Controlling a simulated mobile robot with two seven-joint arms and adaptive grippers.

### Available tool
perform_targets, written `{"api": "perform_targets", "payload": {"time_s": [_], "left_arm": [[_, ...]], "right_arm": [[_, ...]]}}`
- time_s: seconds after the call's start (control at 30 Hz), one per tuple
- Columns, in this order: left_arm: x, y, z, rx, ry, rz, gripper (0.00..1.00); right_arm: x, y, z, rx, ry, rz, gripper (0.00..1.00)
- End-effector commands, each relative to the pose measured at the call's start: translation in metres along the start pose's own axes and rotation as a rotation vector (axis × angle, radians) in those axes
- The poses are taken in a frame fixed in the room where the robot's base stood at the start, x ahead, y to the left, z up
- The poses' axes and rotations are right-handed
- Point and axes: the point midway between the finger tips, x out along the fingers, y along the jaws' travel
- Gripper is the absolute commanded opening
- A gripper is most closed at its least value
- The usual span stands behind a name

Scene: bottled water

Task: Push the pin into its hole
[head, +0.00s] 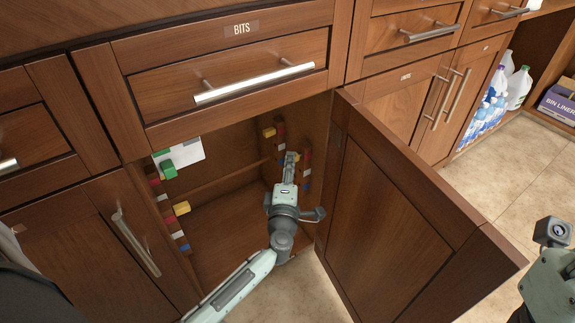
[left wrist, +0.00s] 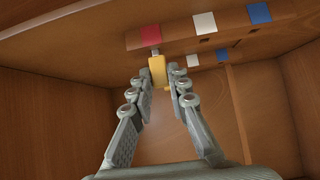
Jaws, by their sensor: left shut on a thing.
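My left gripper (head: 291,160) reaches into the open cabinet toward the colour-marked strip on its right inner side. In the left wrist view, the left gripper (left wrist: 163,75) is shut on a yellow pin (left wrist: 157,72), which lies against the left finger. The pin's thin, pale end points at the strip (left wrist: 188,38), just below a red patch (left wrist: 151,35). The hole at that end is hidden, and I cannot tell whether the end is inside it. Of my right arm, only a part shows at the lower right in the head view; its fingers are out of sight.
The open cabinet door (head: 385,225) stands right of my left arm. A drawer (head: 240,80) is above the opening. Another yellow block (head: 268,132) is on the back strip. A green block (head: 168,170) and a yellow block (head: 181,208) are on the left side, near a white card (head: 188,153).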

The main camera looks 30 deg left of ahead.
Motion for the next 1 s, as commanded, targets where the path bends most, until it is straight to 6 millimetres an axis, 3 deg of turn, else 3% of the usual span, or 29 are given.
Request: {"api": "perform_targets", "payload": {"time_s": [0.3, 0.33, 0.5, 0.83, 1.0], "left_arm": [[0.005, 0.001, 0.006, -0.001, 0.000, 0.000, 0.00], [0.005, 0.000, 0.006, -0.001, 0.000, 0.000, 0.20], [0.005, 0.000, 0.006, 0.000, 0.000, 0.000, 0.40], [0.002, -0.001, 0.006, 0.000, 0.000, -0.001, 0.40], [-0.021, -0.001, 0.006, -0.001, 0.000, -0.003, 0.40]], "right_arm": [[0.001, 0.000, 0.000, 0.000, 0.000, 0.000, 0.40], [0.001, 0.000, 0.000, 0.000, 0.000, 0.000, 0.40], [0.001, 0.000, 0.000, 0.000, 0.000, 0.000, 0.40], [0.001, 0.000, 0.000, 0.000, 0.000, 0.000, 0.40], [0.001, 0.000, 0.000, 0.000, 0.000, 0.000, 0.40]]}}
